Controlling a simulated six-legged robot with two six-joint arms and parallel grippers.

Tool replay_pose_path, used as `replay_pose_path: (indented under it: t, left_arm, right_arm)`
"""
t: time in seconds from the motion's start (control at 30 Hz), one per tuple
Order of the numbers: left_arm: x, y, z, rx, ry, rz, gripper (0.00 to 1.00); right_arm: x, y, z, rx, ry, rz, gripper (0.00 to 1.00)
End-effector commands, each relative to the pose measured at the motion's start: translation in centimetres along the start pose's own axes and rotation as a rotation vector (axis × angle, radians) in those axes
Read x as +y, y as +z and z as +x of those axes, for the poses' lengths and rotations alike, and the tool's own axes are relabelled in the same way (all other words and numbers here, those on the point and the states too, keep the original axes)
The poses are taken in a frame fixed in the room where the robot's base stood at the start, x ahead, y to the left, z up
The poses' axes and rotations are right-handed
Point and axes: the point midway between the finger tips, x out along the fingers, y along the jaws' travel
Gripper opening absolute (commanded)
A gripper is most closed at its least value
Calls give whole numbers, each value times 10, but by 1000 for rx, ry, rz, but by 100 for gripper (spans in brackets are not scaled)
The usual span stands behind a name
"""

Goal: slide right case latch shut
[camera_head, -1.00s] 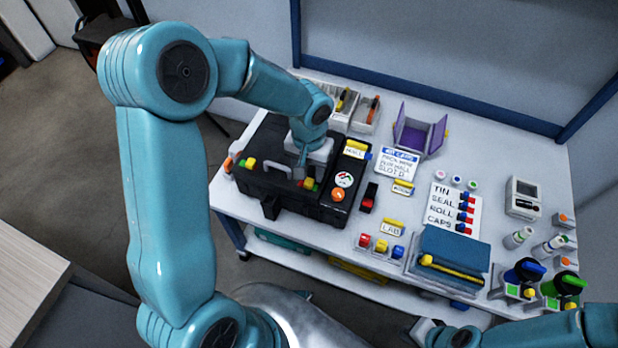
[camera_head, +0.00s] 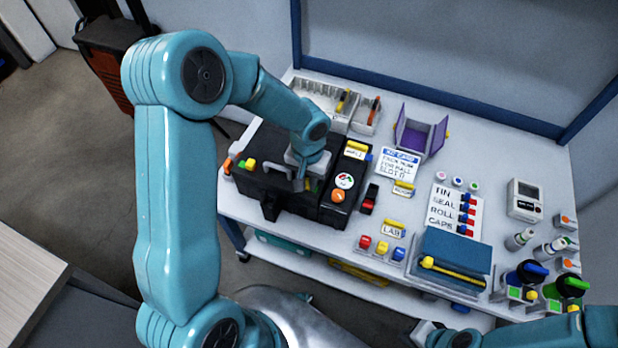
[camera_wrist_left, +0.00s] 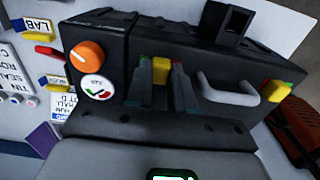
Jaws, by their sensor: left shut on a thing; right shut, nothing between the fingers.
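The black case (camera_head: 300,206) stands closed on the white table. In the left wrist view, my left gripper (camera_wrist_left: 160,88) is shut on the yellow slider of the right case latch (camera_wrist_left: 161,70), with one finger on each side. The latch's coloured end marks are mostly hidden by the fingers. In the head view my left gripper (camera_head: 306,178) is at the case's front edge, right of the handle, and covers most of this latch. My right gripper (camera_head: 425,331) is shut and empty, low in the head view, off the table's front edge.
The grey case handle (camera_wrist_left: 228,90) and the left latch (camera_wrist_left: 275,91) are beside my left gripper. The case also bears an orange knob (camera_wrist_left: 88,56) and a round gauge (camera_wrist_left: 97,90). A blue box (camera_head: 455,252) and a purple holder (camera_head: 420,135) stand to the right.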

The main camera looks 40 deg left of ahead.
Motion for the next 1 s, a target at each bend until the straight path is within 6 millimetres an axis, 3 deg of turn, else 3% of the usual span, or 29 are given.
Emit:
replay_pose_path:
  t: [0.1, 0.33, 0.37, 0.43, 1.0]
  left_arm:
    - [-14, 0, 2, 2, -1, -2, 0]
    - [-16, 0, 0, 1, -3, 0, 0]
    - [-16, 0, 0, 1, -3, 0, 26]
    - [-16, 0, 0, 1, -3, 0, 49]
    - [-15, 0, 0, -1, -2, -1, 49]
  right_arm:
    - [3, 0, 8, 0, 0, 0, 0]
    - [2, 0, 6, 0, 0, 0, 0]
    - [2, 0, 6, 0, 0, 0, 0]
    - [2, 0, 6, 0, 0, 0, 0]
    - [2, 0, 6, 0, 0, 0, 0]
